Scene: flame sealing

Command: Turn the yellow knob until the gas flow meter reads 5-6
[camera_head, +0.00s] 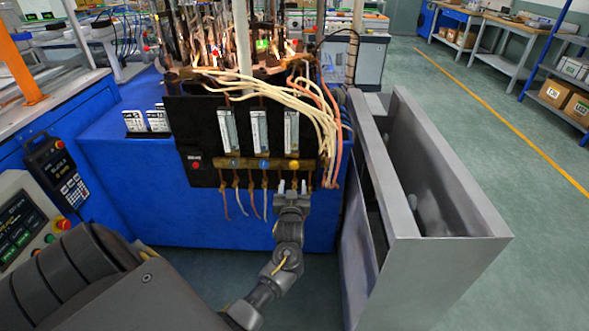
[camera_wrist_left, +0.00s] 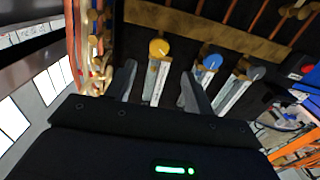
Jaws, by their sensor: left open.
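The yellow knob (camera_head: 294,165) sits at the right end of the brass strip on the black panel, and it shows in the left wrist view (camera_wrist_left: 158,47). The gas flow meter (camera_head: 291,132) above it is a clear upright tube; its reading is too small to tell. My left gripper (camera_head: 292,185) is open just below the yellow knob. In the left wrist view its two fingers (camera_wrist_left: 157,84) are spread apart, with the knob beyond the tips and roughly between them. I see no contact with the knob. My right gripper is not in view.
A blue knob (camera_head: 263,164) and two more flow meters are to the left, with a red button (camera_head: 196,166) farther left. Cream hoses (camera_head: 318,105) hang close on the right. A grey metal bin (camera_head: 440,180) stands right of the blue machine (camera_head: 125,175).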

